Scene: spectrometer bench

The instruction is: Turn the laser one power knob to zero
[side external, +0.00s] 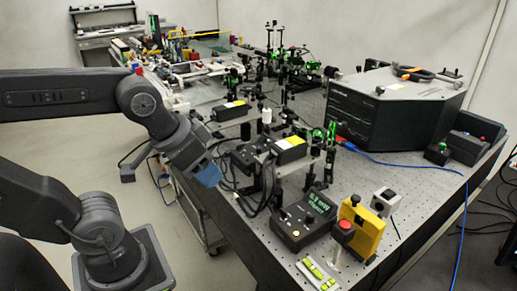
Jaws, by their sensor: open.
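My gripper (207,174) is at the end of my arm, left of the optical bench's near part. Its blue end points down and right, and the fingers are too small to make out clearly. Two black laser-like boxes with yellow labels, one nearer (290,147) and one farther (232,109), sit on raised mounts. I cannot tell which knob belongs to laser one.
A green-and-white strip (318,273) lies at the front edge. A large black spectrometer-like housing (390,112) is behind. Black cables (229,190) hang near my gripper.

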